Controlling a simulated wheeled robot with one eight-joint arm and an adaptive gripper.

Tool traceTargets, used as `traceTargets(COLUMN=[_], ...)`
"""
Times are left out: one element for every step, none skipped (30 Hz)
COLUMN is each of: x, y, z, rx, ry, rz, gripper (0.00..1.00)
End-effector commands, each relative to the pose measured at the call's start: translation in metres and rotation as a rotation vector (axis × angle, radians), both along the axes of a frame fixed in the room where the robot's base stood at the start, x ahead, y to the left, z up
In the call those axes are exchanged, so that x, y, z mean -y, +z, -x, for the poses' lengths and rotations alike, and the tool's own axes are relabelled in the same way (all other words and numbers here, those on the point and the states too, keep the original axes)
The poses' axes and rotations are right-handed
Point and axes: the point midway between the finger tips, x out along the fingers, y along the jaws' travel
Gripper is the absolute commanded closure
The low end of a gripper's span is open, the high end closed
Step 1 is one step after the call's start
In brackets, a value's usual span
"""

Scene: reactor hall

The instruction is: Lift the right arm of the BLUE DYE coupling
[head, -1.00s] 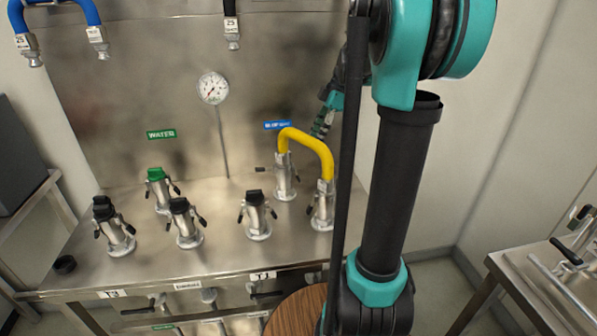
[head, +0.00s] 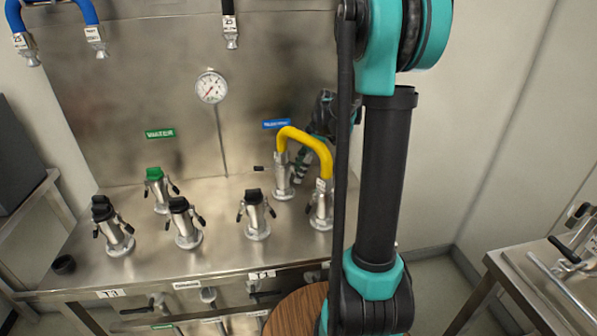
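The BLUE DYE coupling (head: 282,183) is the upright metal fitting below the blue label (head: 277,124) on the steel bench. One end of a yellow hose (head: 305,138) sits on it. Its left arm (head: 262,168) sticks out level to the left with a black grip. Its right arm is not clearly visible; my gripper covers that side. My gripper (head: 301,167) is pointing down just right of the coupling, behind the yellow hose. Its fingers are small and partly hidden, so I cannot tell whether they touch the arm or are open.
The hose's other end sits on a nearer coupling (head: 321,207). Several capped couplings stand to the left, one with a green cap (head: 154,175) below the WATER label (head: 160,134). A gauge (head: 211,87) is on the back panel. Blue hoses (head: 90,18) hang upper left.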

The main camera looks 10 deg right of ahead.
Motion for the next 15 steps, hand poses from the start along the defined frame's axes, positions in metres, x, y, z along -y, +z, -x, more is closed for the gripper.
traceTargets(x=[-0.0001,-0.0001,0.0000,0.0000,0.0001,0.0001,0.0000,0.0001,0.0001,0.0001,0.0001,0.0001,0.0002,0.0002,0.0002], y=[-0.0002,-0.0002,-0.0001,-0.0001,0.0000,0.0000,0.0000,0.0001,0.0001,0.0001,0.0001,0.0001,0.0001,0.0001,0.0001], z=[0.0000,0.0000,0.0000,-0.0001,-0.0001,-0.0001,-0.0001,-0.0001,-0.0001,-0.0001,-0.0001,-0.0001,-0.0001,-0.0001,-0.0001], rx=[0.000,0.000,0.000,0.000,0.000,0.000,0.000,0.000,0.000,0.000,0.000,0.000,0.000,0.000,0.000], ry=[0.000,0.000,0.000,0.000,0.000,0.000,0.000,0.000,0.000,0.000,0.000,0.000,0.000,0.000,0.000], rz=[0.000,0.000,0.000,0.000,0.000,0.000,0.000,0.000,0.000,0.000,0.000,0.000,0.000,0.000,0.000], gripper=[0.62,0.62,0.62,0.62,0.62,0.65,0.68,0.72,0.77,0.81,0.84,0.89,0.93,0.97,1.00])
